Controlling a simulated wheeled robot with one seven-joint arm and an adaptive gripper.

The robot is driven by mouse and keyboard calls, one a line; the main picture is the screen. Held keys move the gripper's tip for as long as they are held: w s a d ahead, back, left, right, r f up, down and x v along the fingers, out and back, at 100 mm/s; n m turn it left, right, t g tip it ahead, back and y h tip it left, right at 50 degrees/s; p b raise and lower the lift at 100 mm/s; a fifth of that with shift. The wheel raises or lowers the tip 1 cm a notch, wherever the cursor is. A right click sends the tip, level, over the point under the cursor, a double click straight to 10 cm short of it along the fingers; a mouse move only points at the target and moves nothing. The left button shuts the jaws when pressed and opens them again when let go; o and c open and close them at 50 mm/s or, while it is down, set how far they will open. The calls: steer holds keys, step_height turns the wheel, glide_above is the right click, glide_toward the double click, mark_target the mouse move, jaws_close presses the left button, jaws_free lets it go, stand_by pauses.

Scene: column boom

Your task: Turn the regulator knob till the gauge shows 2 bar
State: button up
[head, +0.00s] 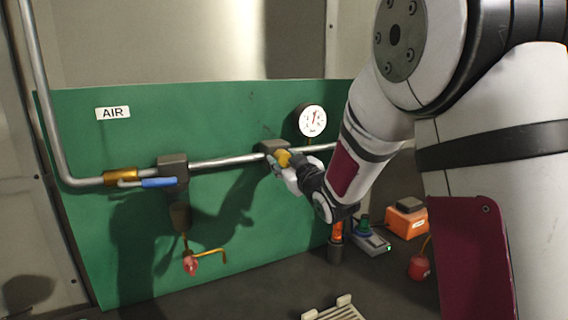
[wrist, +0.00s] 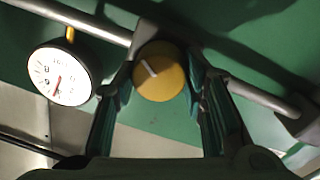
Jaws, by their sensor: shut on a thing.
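The yellow regulator knob (wrist: 160,72) has a white pointer line and sits on the grey regulator body (head: 273,147) on the pipe. In the wrist view its line slants toward the upper left. My gripper (head: 287,161) is at the knob, which is partly hidden behind it in the head view. The fingers (wrist: 160,84) are on either side of the knob, shut on it. The round white gauge (head: 312,121) is mounted above the pipe, right of the regulator. Its red needle also shows in the wrist view (wrist: 62,76), but the reading is too small to tell.
A blue-handled valve (head: 158,182) is on the pipe at left, under an AIR label (head: 113,113). A red bulb-like part (head: 190,264) hangs below. An orange box (head: 406,221) and a slatted rack (head: 336,310) are on the dark surface, whose middle is clear.

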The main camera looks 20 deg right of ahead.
steer(key=n+b, duration=0.2)
steer(key=n, duration=0.1)
steer(key=n+b, duration=0.2)
steer(key=n, duration=0.1)
steer(key=shift+w+f+n, duration=0.1)
steer(key=shift+f+n, duration=0.1)
steer(key=shift+n, duration=0.1)
steer(key=n+b, duration=0.5)
steer(key=shift+a+n+y, duration=0.1)
steer(key=shift+n+y, duration=0.2)
steer(key=shift+y, duration=0.1)
steer(key=o, duration=1.2)
steer(key=shift+c, duration=0.2)
steer(key=shift+s, duration=0.2)
steer(key=s+d, duration=0.2)
steer(key=s, duration=0.9)
steer(key=shift+s+f, duration=0.25)
steer(key=shift+s, duration=0.05)
